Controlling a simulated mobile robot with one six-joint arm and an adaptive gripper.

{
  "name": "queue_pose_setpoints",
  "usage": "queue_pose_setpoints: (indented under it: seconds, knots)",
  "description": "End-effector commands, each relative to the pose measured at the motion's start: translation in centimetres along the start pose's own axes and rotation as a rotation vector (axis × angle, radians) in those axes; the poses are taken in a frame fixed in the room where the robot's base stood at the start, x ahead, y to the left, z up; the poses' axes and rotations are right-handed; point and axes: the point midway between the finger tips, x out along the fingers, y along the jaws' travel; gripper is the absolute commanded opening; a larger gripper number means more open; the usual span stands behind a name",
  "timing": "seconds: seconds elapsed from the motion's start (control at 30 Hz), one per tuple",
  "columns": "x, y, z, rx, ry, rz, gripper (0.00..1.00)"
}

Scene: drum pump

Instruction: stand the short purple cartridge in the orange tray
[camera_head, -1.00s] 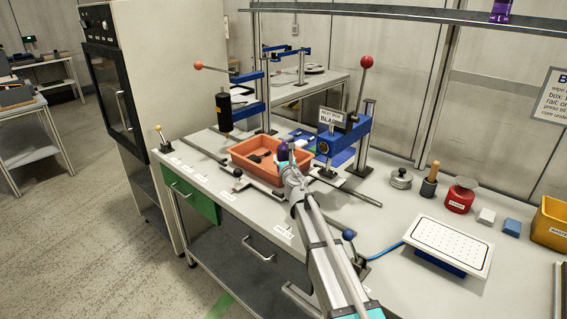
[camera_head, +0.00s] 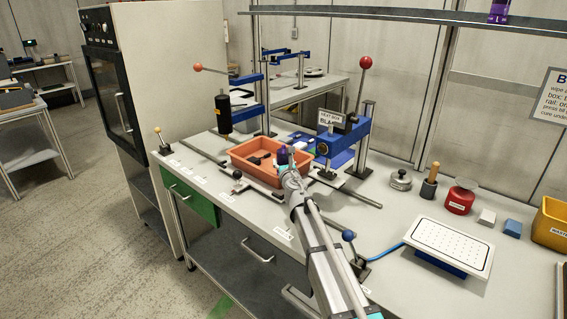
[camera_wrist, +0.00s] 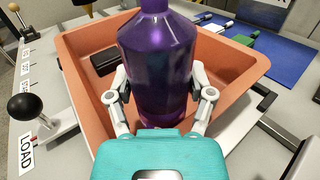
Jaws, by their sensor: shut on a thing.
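The purple cartridge (camera_wrist: 157,68) is upright between the fingers of my gripper (camera_wrist: 160,98), which is shut on it, in the wrist view. In that view it overlaps the inside of the orange tray (camera_wrist: 250,66); I cannot tell whether its base touches the tray floor. In the head view the cartridge (camera_head: 282,154) shows small at the end of my arm, over the right part of the orange tray (camera_head: 240,163). A dark block (camera_wrist: 118,60) lies in the tray, left of the cartridge.
A black-knobbed lever (camera_wrist: 28,107) by a LOAD label stands left of the tray. Blue presses stand behind, one with a red-knobbed lever (camera_head: 366,62). A blue mat (camera_wrist: 270,50) lies behind the tray. Another purple item (camera_head: 499,10) is on the high shelf.

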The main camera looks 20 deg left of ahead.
Motion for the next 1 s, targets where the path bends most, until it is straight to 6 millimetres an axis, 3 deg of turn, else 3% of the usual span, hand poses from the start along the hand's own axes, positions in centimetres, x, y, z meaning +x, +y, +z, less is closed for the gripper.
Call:
queue_pose_setpoints:
  seconds: [0.03,0.2,0.67,1.0]
  knots:
    - [-0.1,0.1,-0.1,-0.005,0.000,0.002,0.73]
    - [-0.1,0.1,-0.1,-0.005,0.000,0.002,1.00]
    - [-0.2,0.2,-0.1,-0.007,0.000,0.003,1.00]
    - [-0.1,0.2,1.4,-0.005,0.000,0.003,1.00]
